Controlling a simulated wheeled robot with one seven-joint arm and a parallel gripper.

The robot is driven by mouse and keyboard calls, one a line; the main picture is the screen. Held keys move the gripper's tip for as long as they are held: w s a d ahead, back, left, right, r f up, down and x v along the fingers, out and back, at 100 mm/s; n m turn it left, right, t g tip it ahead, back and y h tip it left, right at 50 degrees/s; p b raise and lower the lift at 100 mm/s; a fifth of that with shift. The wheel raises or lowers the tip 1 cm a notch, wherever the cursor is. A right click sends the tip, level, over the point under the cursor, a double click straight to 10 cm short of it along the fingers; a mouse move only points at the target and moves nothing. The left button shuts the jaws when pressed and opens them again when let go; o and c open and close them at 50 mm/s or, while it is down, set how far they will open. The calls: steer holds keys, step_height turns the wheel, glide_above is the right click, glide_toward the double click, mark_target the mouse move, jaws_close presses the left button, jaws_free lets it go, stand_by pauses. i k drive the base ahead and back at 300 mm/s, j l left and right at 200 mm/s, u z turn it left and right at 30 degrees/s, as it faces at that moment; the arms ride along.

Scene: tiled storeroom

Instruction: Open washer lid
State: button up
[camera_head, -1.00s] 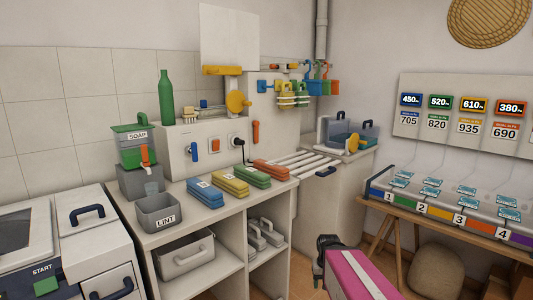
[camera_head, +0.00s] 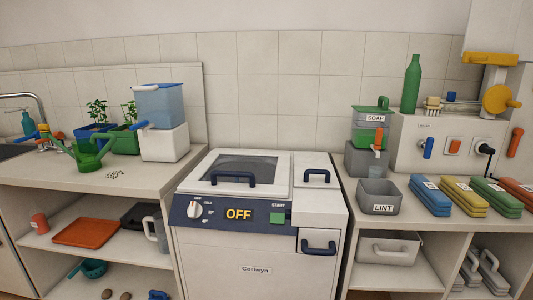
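The washer (camera_head: 255,268) stands in the middle of the head view, between two counters. Its lid (camera_head: 273,164) is shut, with a dark window and a dark blue handle (camera_head: 233,178) along the front edge. The sloped panel holds a white dial (camera_head: 194,210), a display reading OFF (camera_head: 238,215) and a green START button (camera_head: 277,217). A smaller lid with its own dark handle (camera_head: 317,174) is at the top right, above a small drawer (camera_head: 318,243). My gripper is not in view.
The left counter (camera_head: 150,182) holds a green watering can (camera_head: 88,155), plants and a blue container (camera_head: 160,105). The right counter (camera_head: 350,190) holds a SOAP dispenser (camera_head: 370,135), a LINT bin (camera_head: 379,196) and coloured packs. Nothing stands on the washer lid.

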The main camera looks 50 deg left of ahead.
mark_target(193, 182)
steer(key=u, duration=2.6)
